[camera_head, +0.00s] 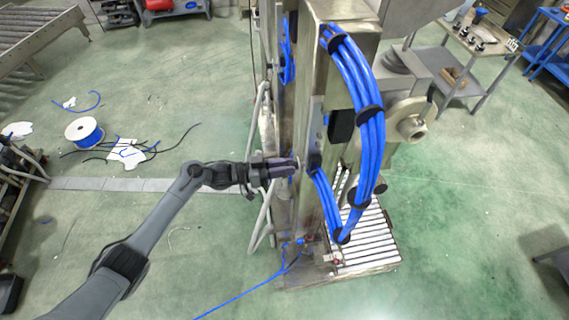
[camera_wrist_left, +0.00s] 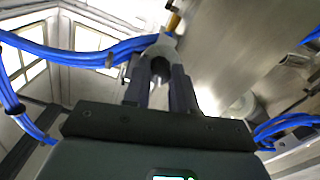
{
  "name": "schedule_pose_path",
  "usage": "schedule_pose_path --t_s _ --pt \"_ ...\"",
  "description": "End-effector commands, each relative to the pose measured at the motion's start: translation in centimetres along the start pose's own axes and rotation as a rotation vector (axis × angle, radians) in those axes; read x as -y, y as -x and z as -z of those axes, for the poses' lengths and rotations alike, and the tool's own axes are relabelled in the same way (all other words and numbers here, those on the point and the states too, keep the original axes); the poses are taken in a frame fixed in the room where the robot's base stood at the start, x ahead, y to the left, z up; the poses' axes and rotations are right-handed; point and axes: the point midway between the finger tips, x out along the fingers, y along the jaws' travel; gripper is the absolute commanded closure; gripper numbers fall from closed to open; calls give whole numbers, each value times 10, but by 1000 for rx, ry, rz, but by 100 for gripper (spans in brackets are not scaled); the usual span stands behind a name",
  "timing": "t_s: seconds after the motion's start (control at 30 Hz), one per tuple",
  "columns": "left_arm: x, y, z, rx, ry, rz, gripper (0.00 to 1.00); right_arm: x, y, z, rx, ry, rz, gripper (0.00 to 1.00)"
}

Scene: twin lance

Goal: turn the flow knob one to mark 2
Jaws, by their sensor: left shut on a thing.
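My left gripper (camera_head: 290,166) reaches in from the left to the side of the tall metal machine column (camera_head: 305,215). In the left wrist view the two fingers of my left gripper (camera_wrist_left: 158,76) are closed around a small grey knob (camera_wrist_left: 162,46), which shows at and beyond the fingertips. A brass-coloured stem (camera_wrist_left: 174,20) stands just past it. In the head view the knob is hidden by the gripper, and I cannot read any mark beside it. My right gripper is in neither view.
A thick bundle of blue hoses (camera_head: 372,130) loops down the column's right side. A roller conveyor (camera_head: 368,238) sits at its foot. A blue cable spool (camera_head: 84,132) and loose cables lie on the floor at left. A workbench (camera_head: 468,45) stands at the back right.

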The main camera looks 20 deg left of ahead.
Motion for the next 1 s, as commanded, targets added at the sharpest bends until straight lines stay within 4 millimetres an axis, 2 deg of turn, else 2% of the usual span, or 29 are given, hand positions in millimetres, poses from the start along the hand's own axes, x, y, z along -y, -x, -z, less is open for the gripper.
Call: schedule_pose_path --t_s 0.2,0.5,1.0 --pt "-1 0 2 -3 190 0 100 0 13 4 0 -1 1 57" --pt "-1 0 2 -6 377 0 100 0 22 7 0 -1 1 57" --pt "-1 0 1 -7 468 0 100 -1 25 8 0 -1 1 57"
